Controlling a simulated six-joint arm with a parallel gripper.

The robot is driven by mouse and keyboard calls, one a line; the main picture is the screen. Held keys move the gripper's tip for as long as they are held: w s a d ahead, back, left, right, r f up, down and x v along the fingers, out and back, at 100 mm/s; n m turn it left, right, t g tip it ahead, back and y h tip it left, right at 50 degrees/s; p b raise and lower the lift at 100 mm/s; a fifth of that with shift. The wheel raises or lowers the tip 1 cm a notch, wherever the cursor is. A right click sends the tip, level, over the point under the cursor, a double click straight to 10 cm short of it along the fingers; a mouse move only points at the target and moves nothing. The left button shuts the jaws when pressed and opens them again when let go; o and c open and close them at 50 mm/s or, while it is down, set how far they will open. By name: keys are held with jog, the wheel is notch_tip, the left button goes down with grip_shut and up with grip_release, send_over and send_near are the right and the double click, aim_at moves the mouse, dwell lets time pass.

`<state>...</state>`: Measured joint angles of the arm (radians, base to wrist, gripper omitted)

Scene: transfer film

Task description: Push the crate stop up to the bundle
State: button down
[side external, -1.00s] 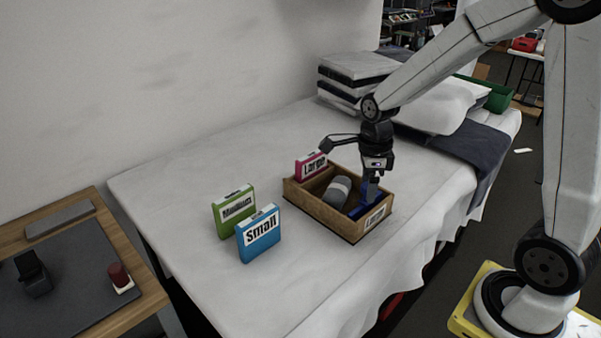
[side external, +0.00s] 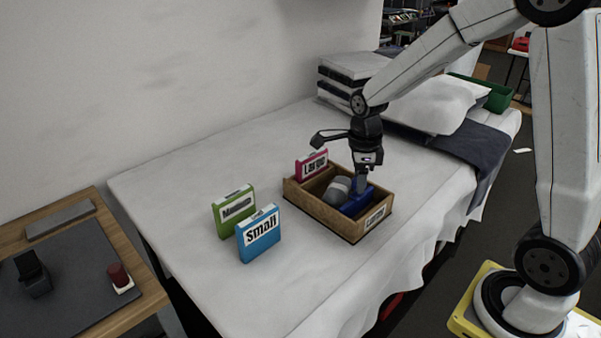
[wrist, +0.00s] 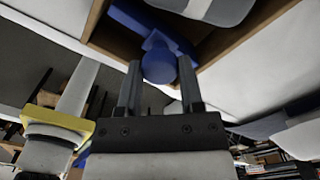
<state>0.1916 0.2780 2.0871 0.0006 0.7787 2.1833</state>
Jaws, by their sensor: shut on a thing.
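The wooden crate (side external: 325,215) stands on the white-covered bed. The blue crate stop (side external: 353,207) is inside it, toward the right end, and also shows in the wrist view (wrist: 130,18). The grey bundle (side external: 335,190) lies in the crate to the left of the stop; stop and bundle look very close, and I cannot tell whether they touch. The bundle's edge shows at the top of the wrist view (wrist: 215,8). My gripper (side external: 364,185) points down over the crate, shut on the stop's round blue knob (wrist: 159,62).
Green (side external: 233,211) and blue "Small" (side external: 259,236) label blocks stand left of the crate. A pink "Large" block (side external: 312,164) stands at its back edge. Folded linen (side external: 352,75) and a pillow (side external: 430,108) lie at the far end. The left of the bed is clear.

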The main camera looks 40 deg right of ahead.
jog(key=shift+w, duration=2.75)
jog(key=shift+r, duration=0.1)
jog(key=shift+c, duration=1.1)
grip_release()
jog(key=shift+s, duration=0.1)
jog(key=shift+r, duration=0.1)
notch_tip(320, 180, up, 8)
jog(key=shift+f, duration=0.25)
